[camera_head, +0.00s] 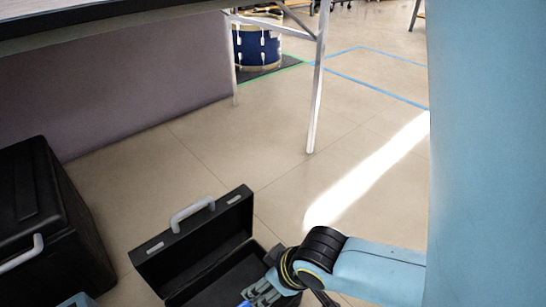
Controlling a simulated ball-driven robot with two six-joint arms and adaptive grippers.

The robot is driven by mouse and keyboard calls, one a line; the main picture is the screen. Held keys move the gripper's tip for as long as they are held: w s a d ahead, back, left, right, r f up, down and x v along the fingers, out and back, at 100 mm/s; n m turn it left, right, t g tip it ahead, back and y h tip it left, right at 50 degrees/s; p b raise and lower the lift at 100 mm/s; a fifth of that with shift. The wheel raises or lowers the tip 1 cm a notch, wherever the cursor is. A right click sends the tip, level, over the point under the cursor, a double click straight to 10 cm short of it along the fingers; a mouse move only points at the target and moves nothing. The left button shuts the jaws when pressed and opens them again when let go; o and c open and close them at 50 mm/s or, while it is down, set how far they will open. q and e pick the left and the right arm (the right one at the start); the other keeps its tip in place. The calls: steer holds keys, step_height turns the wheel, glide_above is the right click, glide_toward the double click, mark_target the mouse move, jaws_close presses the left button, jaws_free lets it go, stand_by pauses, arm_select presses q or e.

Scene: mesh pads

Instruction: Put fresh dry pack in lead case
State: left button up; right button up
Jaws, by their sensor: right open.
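An open black case (192,240) sits on the floor at the bottom centre, its lid tilted up and a grey handle on the lid. I take it to be the lead case; its lower part is partly cut off by the frame and covered by my right gripper. My right gripper (258,296) is open over the right side of the case, its fingertips near the bottom edge. Whether it touches the case I cannot tell. I cannot make out a dry pack. My left gripper is not in view.
A large black box (50,225) with a grey handle stands at the left. A table (110,18) with a grey panel and white leg (317,85) is behind. A blue drum (257,48) stands at the back. The tiled floor between is clear.

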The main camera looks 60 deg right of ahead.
step_height(320, 180, up, 13)
steer(key=s+n+t, duration=0.1)
steer(key=s+t, duration=0.1)
steer(key=t, duration=0.1)
steer(key=shift+s+a+n+y, duration=0.15)
steer(key=shift+a+n+y, duration=0.05)
steer(key=shift+n+y, duration=0.1)
